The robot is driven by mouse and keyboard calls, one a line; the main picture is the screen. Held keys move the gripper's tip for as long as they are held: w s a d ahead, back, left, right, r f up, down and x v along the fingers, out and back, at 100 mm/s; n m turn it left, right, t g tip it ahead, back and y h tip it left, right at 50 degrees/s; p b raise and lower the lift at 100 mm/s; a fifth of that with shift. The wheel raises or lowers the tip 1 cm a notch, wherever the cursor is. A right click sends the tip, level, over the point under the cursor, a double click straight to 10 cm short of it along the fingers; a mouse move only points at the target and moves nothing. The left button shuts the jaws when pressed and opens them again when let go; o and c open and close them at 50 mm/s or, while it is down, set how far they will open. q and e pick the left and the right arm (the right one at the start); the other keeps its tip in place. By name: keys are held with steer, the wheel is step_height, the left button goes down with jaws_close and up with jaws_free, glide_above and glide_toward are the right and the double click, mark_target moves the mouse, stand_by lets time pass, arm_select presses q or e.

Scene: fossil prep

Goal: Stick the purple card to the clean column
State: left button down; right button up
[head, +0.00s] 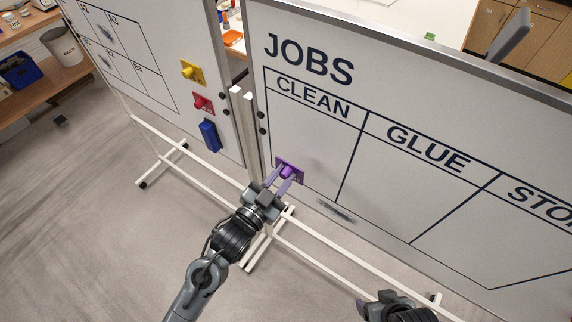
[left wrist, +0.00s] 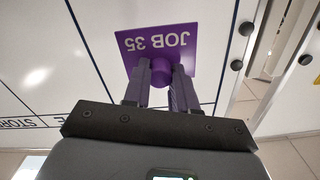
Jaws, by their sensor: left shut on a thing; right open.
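The purple card (head: 290,170) has a round purple knob and is at the lower left of the CLEAN column (head: 305,135) on the JOBS whiteboard. My left gripper (head: 284,180) is shut on the card's knob. In the left wrist view the purple card (left wrist: 163,55) reads "JOB 35" upside down, and the left gripper's fingers (left wrist: 160,80) are on either side of the knob. The card lies close over the board; I cannot tell whether it touches. My right gripper (head: 372,302) is open and empty at the bottom edge, below the board.
Dark smudges mark both boards. White stand rails (head: 330,250) run below. GLUE is empty.

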mark_target(290, 170)
arm_select(q)
steer(key=shift+s+d+f, duration=0.1)
steer(key=shift+d+f, duration=0.05)
steer(key=shift+p, duration=0.3)
steer(key=shift+b+x, duration=0.45)
steer(key=shift+x, duration=2.3)
steer(key=shift+p, duration=0.45)
steer(key=c, duration=1.4)
jaws_free()
steer(key=shift+c, duration=1.3)
